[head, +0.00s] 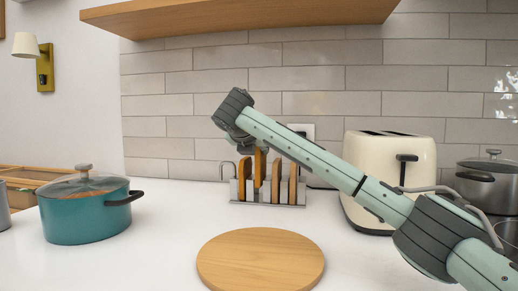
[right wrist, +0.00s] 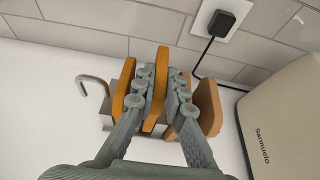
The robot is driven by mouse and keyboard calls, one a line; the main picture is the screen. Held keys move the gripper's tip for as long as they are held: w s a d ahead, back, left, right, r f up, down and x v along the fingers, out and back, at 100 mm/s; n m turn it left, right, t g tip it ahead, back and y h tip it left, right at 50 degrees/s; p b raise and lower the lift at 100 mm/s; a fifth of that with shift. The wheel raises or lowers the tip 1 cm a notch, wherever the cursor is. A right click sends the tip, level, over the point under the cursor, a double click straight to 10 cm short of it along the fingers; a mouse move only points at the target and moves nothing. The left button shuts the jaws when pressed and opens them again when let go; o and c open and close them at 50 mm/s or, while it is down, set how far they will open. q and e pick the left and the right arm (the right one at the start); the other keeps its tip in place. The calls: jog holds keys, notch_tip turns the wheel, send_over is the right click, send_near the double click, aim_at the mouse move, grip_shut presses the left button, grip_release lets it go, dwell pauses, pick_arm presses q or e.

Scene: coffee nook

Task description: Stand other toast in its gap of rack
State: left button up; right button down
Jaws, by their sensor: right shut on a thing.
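The metal rack (head: 268,200) stands on the white counter near the back wall, with several toast slices upright in it. My right gripper (head: 257,147) is above the rack, pointing down. It is shut on a toast slice (head: 260,168), which sits higher than its neighbours, between the rack's dividers. In the right wrist view the held toast (right wrist: 157,85) is upright between the fingers (right wrist: 161,92). Another toast (right wrist: 123,84) stands to its left and a browner one (right wrist: 209,106) to its right. The fingers hide part of the rack; I cannot tell whether the held slice touches its bottom.
A cream toaster (head: 385,170) stands right of the rack, under my right arm. A round wooden board (head: 261,260) lies in front. A teal pot (head: 85,213) is at the left, and a grey pot (head: 488,183) at the far right. A wooden shelf (head: 240,14) hangs above.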

jog(key=c, duration=1.5)
grip_release()
jog(key=v, duration=1.2)
